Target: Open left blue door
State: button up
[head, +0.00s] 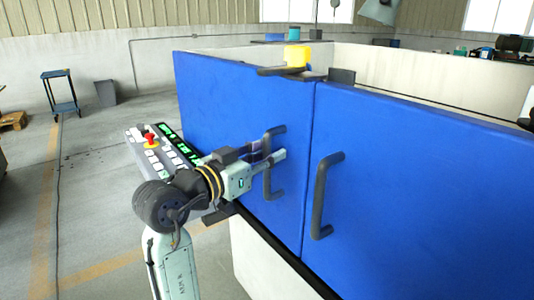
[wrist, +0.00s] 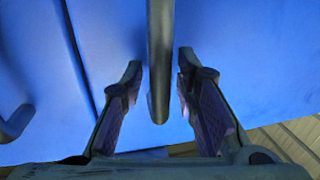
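The left blue door (head: 222,108) is the left one of two blue panels on the machine, and its face lines up with the right door at the seam. Its dark vertical bar handle (head: 268,180) stands near that seam. My gripper (head: 270,154) is at this handle, with its fingers on either side of the bar. In the wrist view the handle (wrist: 160,60) runs between the two open fingers (wrist: 158,88), with a gap on each side. The left door (wrist: 235,65) fills the background there.
The right blue door (head: 420,170) has its own handle (head: 324,195) close by. A control panel (head: 165,145) with a red button stands left of my gripper. A yellow item (head: 297,55) sits on top of the machine. The floor at left is mostly clear, with a blue cart (head: 60,92) farther back.

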grip_shut()
dwell(0.6)
